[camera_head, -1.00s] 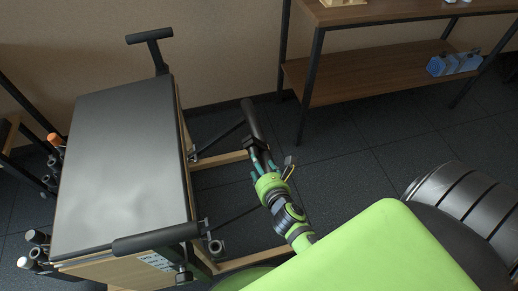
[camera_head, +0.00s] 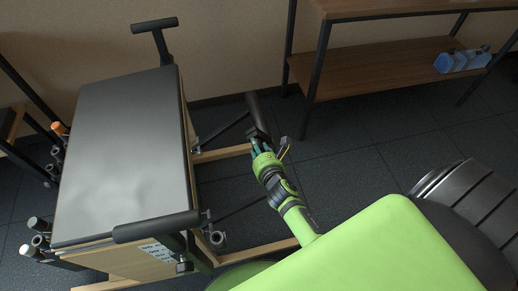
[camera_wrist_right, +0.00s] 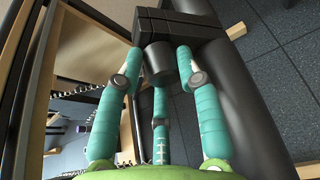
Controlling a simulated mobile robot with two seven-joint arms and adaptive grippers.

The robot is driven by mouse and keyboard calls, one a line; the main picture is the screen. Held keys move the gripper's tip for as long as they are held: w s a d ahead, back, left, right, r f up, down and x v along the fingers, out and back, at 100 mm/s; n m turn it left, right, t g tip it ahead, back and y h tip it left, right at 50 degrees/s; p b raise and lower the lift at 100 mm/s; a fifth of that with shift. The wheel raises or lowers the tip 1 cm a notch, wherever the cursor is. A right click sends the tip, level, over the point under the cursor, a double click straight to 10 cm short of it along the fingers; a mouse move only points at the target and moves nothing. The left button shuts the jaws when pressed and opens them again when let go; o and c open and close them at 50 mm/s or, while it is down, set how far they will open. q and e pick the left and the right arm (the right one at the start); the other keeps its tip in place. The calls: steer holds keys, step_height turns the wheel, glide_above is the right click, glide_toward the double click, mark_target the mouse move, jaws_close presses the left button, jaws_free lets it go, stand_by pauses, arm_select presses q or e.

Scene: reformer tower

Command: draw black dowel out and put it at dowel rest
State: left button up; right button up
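My right gripper (camera_head: 262,147) is near the middle of the head view, at the near end of a black padded bar (camera_head: 254,106). In the right wrist view, its teal fingers (camera_wrist_right: 160,75) stand straight and spread around a short black cylinder, which looks like the end of the black dowel (camera_wrist_right: 158,64). The cylinder sticks out from a black block (camera_wrist_right: 175,28). The fingertips lie close beside it; firm contact cannot be seen. I cannot pick out the dowel rest. My left gripper is out of view.
A reformer with a grey top (camera_head: 125,150) and black padded bars stands left. Pegs with white ends (camera_head: 38,224) stick out at its left side. A wooden shelf (camera_head: 390,75) with a blue item (camera_head: 460,61) stands back right. Dark floor (camera_head: 345,165) between is open.

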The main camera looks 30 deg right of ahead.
steer(key=shift+o, duration=0.3)
steer(key=shift+s+d+f, duration=0.1)
steer(key=shift+s+f, duration=0.05)
steer(key=shift+f, duration=0.1)
jaws_close()
steer(key=shift+s+f, duration=0.2)
steer(key=shift+s, duration=0.55)
steer(key=shift+o, duration=0.7)
jaws_free()
jaws_close()
